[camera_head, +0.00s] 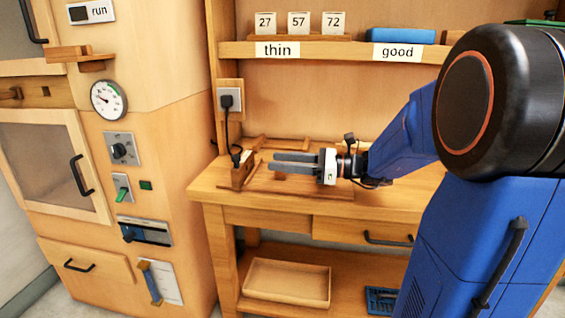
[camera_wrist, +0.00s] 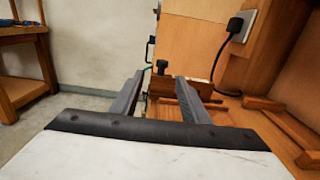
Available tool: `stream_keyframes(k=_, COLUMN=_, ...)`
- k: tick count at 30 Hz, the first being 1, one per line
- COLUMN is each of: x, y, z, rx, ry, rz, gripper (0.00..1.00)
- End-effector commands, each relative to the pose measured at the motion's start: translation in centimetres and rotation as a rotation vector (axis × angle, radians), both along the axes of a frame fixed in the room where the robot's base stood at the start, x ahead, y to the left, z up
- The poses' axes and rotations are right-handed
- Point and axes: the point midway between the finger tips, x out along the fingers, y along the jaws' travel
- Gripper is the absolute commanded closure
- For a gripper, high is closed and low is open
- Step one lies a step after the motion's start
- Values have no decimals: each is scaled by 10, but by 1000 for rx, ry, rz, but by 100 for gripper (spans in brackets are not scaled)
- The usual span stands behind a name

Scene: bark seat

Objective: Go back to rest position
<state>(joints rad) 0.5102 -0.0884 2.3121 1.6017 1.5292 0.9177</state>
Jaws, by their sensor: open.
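My gripper (camera_head: 280,163) reaches left over the wooden bench (camera_head: 215,190) in the head view, above a flat wooden board (camera_head: 320,190). Its two grey fingers are apart with nothing between them. In the wrist view my gripper (camera_wrist: 160,90) is also open and empty. A small wooden block-like fixture (camera_head: 243,170) stands on the bench just left of the fingertips, with a black cable running to it. The fixture also shows beyond the fingers in the wrist view (camera_wrist: 160,84). I cannot tell the exact gap between fingertips and fixture.
A wooden cabinet (camera_head: 150,60) with dial, knob and switches stands at the left. A shelf (camera_head: 345,54) above the bench holds number cards (camera_head: 298,22) and a blue block (camera_head: 400,36). A plug (camera_head: 227,101) sits in the wall socket. A shallow tray (camera_head: 287,297) lies below the bench.

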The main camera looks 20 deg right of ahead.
Motion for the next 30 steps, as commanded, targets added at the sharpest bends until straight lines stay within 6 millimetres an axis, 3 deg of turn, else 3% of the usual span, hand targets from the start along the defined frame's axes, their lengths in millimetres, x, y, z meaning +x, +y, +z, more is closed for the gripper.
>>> stream_keyframes(k=8, x=-1, y=1, z=0, rx=-4, ry=-1, rz=2, gripper=59)
stream_keyframes(k=13, x=-22, y=26, z=-11, rx=-120, ry=-27, rz=62, gripper=59)
stream_keyframes(k=18, x=-77, y=70, z=-43, rx=-410, ry=-113, rz=217, gripper=59)
stream_keyframes(k=21, x=-113, y=85, z=-66, rx=-599, ry=-188, rz=324, gripper=59)
stream_keyframes(k=26, x=-166, y=92, z=-101, rx=-894, ry=-330, rz=503, gripper=59)
stream_keyframes(k=30, x=-205, y=82, z=-126, rx=-1146, ry=-479, rz=664, gripper=59)
